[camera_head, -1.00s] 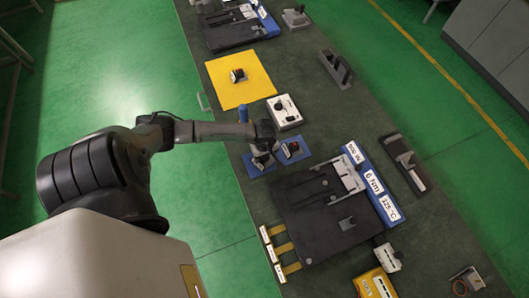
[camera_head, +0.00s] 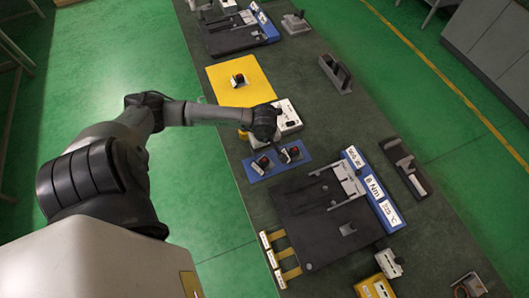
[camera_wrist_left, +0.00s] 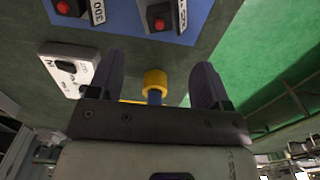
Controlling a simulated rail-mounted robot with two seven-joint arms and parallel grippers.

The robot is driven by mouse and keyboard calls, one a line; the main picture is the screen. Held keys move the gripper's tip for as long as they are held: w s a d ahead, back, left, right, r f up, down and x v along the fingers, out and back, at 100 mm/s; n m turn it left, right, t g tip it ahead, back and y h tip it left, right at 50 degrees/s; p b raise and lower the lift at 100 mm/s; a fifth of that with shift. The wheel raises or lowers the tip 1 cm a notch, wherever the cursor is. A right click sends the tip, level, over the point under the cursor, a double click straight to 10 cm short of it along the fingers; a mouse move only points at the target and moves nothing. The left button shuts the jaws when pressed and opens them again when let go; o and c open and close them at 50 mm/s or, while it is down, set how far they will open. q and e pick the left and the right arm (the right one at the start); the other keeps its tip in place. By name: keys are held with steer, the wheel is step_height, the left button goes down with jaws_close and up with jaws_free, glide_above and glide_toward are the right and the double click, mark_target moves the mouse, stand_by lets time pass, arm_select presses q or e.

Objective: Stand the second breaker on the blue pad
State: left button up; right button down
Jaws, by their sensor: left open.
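The blue pad (camera_head: 258,176) lies on the dark green bench in the head view. Two dark breakers with red buttons stand side by side on it: a left breaker (camera_head: 264,163) and a right breaker (camera_head: 293,153). Both show in part at the top of the left wrist view, one at the left (camera_wrist_left: 77,8) and one at the right (camera_wrist_left: 163,16). My left gripper (camera_head: 268,138) is open and empty, just beyond the pad and apart from both breakers. Its two spread fingers (camera_wrist_left: 157,78) show in the wrist view. My right gripper is not in view.
A white device (camera_head: 289,116) sits close beside my left gripper. A yellow mat (camera_head: 222,92) bears another small dark object (camera_head: 238,80). A black fixture (camera_head: 316,226) stands nearer. A yellow cylinder (camera_wrist_left: 155,79) appears between the fingers in the wrist view; its distance is unclear.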

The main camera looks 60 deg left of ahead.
arm_select(q)
steer(key=w+d+r+n+t+h, duration=0.1)
steer(key=d+r+n+t+h, duration=0.15)
steer(key=d+h, duration=0.45)
steer(key=d+r+n+t+h, duration=0.2)
steer(key=d+r+h, duration=0.15)
steer(key=d, duration=0.75)
steer(key=w+d+r+n+t, duration=0.3)
steer(key=r+n+t, duration=0.9)
steer(key=n, duration=0.6)
steer(key=s+a+f+n+g+y, duration=0.1)
steer(key=a+f+n+y, duration=0.25)
steer(key=n+y, duration=0.55)
steer(key=s+a+f+n+g+y, duration=0.1)
steer(key=s+a+f+n+y, duration=0.2)
steer(key=n, duration=1)
steer(key=s+d+f+n+g+h, duration=0.1)
steer(key=s+d+f+n+g, duration=0.1)
steer(key=s+f+n+g, duration=0.2)
steer(key=s+d+f+n+g, duration=0.2)
steer(key=s+f+n+g, duration=0.2)
steer(key=s+g, duration=0.3)
steer(key=s, duration=0.2)
steer(key=shift+s+d+f+h, duration=0.15)
steer(key=shift+s+f+h, duration=0.05)
steer(key=shift+s+h, duration=0.15)
steer(key=shift+r, duration=0.1)
